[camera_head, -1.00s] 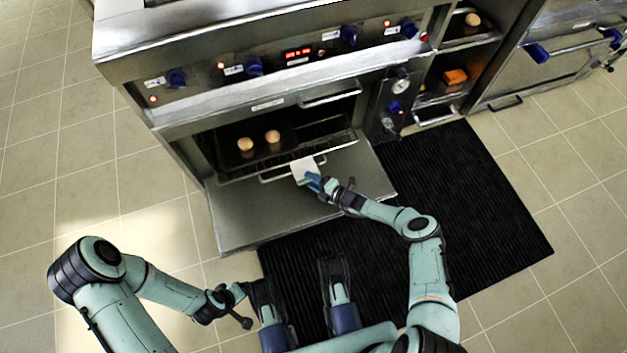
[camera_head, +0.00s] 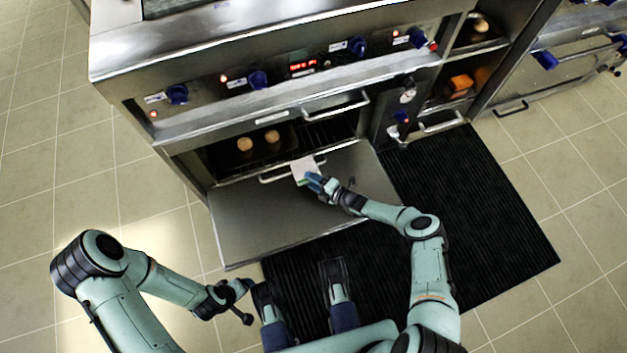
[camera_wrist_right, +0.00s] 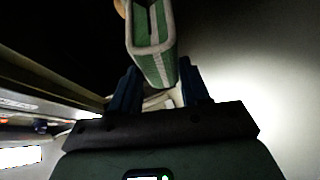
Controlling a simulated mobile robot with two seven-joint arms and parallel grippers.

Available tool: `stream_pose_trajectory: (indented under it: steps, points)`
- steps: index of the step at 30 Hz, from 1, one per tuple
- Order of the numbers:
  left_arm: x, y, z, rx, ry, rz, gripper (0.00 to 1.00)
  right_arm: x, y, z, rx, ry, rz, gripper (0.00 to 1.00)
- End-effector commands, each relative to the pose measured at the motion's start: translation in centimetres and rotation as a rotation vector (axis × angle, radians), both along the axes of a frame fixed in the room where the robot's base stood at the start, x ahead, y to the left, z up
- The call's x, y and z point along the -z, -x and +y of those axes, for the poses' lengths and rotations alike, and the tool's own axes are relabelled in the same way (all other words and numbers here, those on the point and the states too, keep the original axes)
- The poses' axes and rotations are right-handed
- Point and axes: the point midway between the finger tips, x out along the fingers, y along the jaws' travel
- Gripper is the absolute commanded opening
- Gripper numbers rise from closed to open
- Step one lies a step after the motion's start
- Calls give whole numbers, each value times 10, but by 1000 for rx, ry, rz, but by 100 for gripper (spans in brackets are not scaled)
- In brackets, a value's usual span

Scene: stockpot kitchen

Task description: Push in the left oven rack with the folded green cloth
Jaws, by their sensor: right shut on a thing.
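The folded green cloth, green with white stripes (camera_wrist_right: 150,60), is between the blue fingers of my right gripper (camera_wrist_right: 158,85), which is shut on it. In the head view its pale side (camera_head: 303,168) lies over the right part of the left oven rack's front handle (camera_head: 272,179). The rack is mostly inside the oven, just above the lowered door. It bears a dark tray with two round brown items (camera_head: 245,144). The exact contact between cloth and handle is hidden. My left gripper (camera_head: 242,300) is low at left, away from the oven; its fingers are unclear.
The oven door (camera_head: 275,225) is folded down flat before the opening. A black ribbed mat (camera_head: 470,200) covers the floor at right. Shelves at right hold an orange item (camera_head: 461,82).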

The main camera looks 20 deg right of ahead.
Motion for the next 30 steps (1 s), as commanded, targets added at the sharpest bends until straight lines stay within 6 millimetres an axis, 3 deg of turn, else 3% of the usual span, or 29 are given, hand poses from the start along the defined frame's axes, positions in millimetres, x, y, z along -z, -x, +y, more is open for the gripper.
stream_pose_trajectory:
  steps: [1, 8, 30]
  points:
    - [-1, 8, -8, 20, 19, 20, 84, 0, 0, 0, 1, 0, 0, 7]
    - [-1, 8, -8, 20, 19, 20, 84, 0, -3, 1, 0, 1, -1, 7]
    - [2, 8, -8, 20, 17, 22, 84, 1, -53, 5, 2, 2, 0, 7]
